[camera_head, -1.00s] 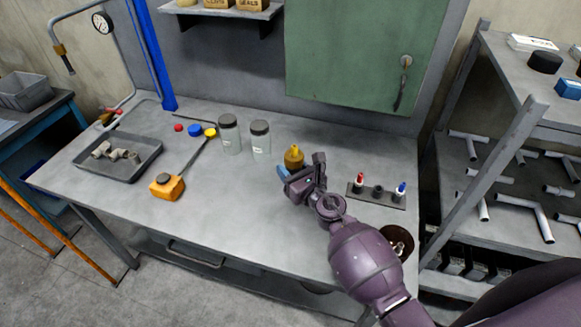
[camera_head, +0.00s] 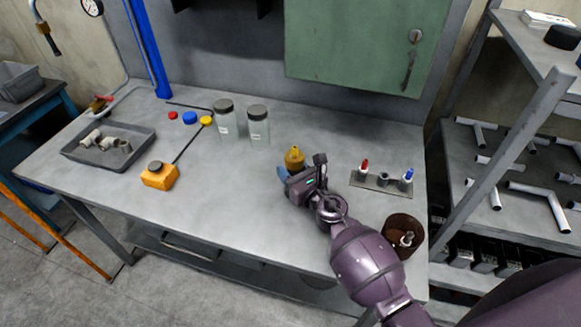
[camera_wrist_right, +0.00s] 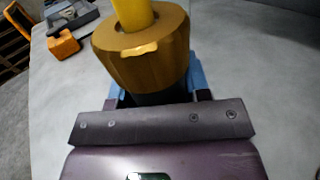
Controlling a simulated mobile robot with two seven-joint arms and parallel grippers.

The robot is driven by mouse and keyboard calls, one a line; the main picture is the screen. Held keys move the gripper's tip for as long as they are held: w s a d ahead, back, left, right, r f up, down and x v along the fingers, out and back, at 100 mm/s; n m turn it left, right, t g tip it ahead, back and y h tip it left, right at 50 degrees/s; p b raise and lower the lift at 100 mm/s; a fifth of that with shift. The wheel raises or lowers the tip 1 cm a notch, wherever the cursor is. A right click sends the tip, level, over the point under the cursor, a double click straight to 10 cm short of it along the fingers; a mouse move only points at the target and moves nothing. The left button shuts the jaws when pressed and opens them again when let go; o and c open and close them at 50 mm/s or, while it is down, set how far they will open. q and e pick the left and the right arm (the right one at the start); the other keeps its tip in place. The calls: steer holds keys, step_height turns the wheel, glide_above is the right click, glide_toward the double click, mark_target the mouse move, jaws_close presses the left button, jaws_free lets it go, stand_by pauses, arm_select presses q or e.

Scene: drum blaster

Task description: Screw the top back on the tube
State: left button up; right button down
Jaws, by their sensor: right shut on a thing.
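My right gripper (camera_head: 292,180) is over the middle of the workbench, shut on an amber, ridged piece with a yellow stem (camera_head: 294,158). In the right wrist view this piece (camera_wrist_right: 142,45) stands between the blue-edged fingers, with a dark part below its ridged collar. Whether it touches the bench is hidden. I cannot tell whether it is the tube or its top. A small rack (camera_head: 382,181) to the right holds a red-topped tube (camera_head: 363,170), a short dark piece (camera_head: 384,179) and a blue-topped tube (camera_head: 406,178). My left gripper is not in view.
Two clear jars with dark lids (camera_head: 258,125) stand behind. Red, blue and yellow caps (camera_head: 190,118) lie at the back left. A grey tray (camera_head: 70,152) and an orange tape measure (camera_head: 159,176) are on the left. A brown can (camera_head: 404,237) is at the front right corner.

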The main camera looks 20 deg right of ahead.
steer(key=shift+r, duration=0.1)
steer(key=shift+f, duration=0.2)
stand_by(0.6)
steer(key=c, duration=0.7)
jaws_free()
steer(key=shift+o, duration=1)
steer(key=shift+f, duration=0.2)
steer(key=v, duration=0.9)
steer(key=shift+s+b, duration=0.1)
steer(key=shift+b, duration=0.3)
steer(key=shift+v, duration=0.8)
steer(key=shift+r, duration=0.15)
